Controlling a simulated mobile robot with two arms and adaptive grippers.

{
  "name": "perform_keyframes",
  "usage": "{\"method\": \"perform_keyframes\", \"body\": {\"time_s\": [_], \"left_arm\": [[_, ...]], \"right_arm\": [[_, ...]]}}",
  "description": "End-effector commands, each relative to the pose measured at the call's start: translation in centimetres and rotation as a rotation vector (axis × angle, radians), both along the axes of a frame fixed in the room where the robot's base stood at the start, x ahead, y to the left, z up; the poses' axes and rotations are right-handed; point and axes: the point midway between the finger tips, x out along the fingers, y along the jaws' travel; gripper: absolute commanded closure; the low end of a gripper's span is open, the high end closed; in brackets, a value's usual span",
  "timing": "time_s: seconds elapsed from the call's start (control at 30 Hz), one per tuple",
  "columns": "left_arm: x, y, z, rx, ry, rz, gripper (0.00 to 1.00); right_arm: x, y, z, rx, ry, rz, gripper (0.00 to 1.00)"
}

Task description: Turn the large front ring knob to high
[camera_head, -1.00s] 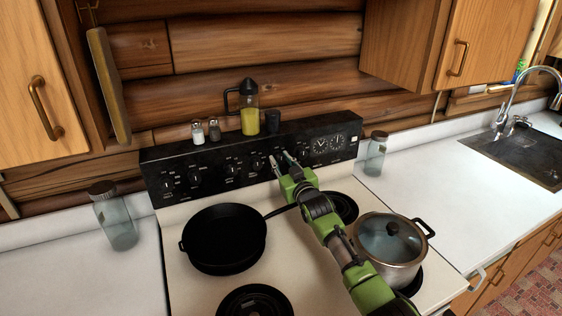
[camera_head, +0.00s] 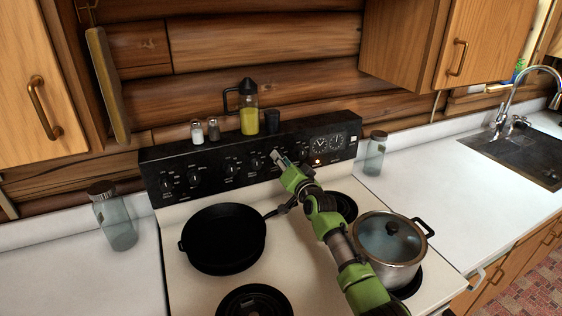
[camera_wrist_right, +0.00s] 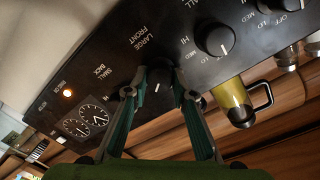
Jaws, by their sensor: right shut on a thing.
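The large front ring knob (camera_wrist_right: 160,82) is a black dial with a white pointer line, under the label "LARGE FRONT" on the black stove panel. In the right wrist view it sits between the two finger ends of my right gripper (camera_wrist_right: 157,86), which is shut on it. In the head view my right gripper (camera_head: 280,158) reaches the panel left of the clocks and hides this knob. The fingers hide part of the lettering around the dial, so its exact setting is hard to read. My left gripper is not in view.
An indicator light (camera_wrist_right: 67,93) glows near the clock dials (camera_head: 328,144). A black skillet (camera_head: 224,238) and a lidded pot (camera_head: 390,250) stand on the burners below my arm. Shakers and an oil bottle (camera_head: 249,120) stand on the panel's top. Another knob (camera_wrist_right: 215,40) is beside the held one.

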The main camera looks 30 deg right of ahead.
Motion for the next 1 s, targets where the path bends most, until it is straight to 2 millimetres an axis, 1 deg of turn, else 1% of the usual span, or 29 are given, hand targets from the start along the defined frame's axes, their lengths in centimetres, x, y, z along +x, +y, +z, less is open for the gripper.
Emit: {"method": "perform_keyframes", "body": {"time_s": [0.7,1.0], "left_arm": [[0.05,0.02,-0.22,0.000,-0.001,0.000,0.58],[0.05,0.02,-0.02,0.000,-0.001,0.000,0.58]], "right_arm": [[-0.04,-0.15,-0.36,0.681,-0.036,-0.001,0.97],[-0.03,-0.14,-0.44,0.934,-0.051,0.000,0.97]]}}
